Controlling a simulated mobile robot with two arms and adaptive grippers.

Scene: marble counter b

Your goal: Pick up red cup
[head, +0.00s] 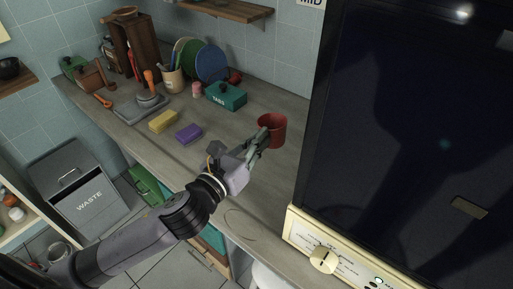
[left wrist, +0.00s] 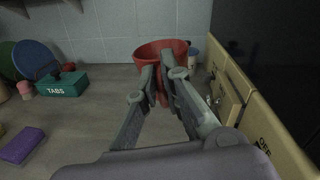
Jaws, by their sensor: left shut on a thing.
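The red cup (head: 274,128) is at the right part of the counter in the head view, near the dark appliance. In the left wrist view the red cup (left wrist: 150,54) is straight ahead, its round opening facing up. My left gripper (head: 262,138) reaches it from the front left. In the left wrist view my left gripper (left wrist: 163,82) has its fingers closed on the near side of the cup. The fingers hide part of the cup wall, and I cannot tell whether the cup's base touches the counter. My right gripper is not in view.
A green TABS box (head: 226,96), a purple sponge (head: 189,133) and a yellow sponge (head: 163,121) lie left of the cup. The tall dark appliance (head: 400,120) with a cream control panel (head: 335,255) bounds the right side. Counter between sponges and cup is clear.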

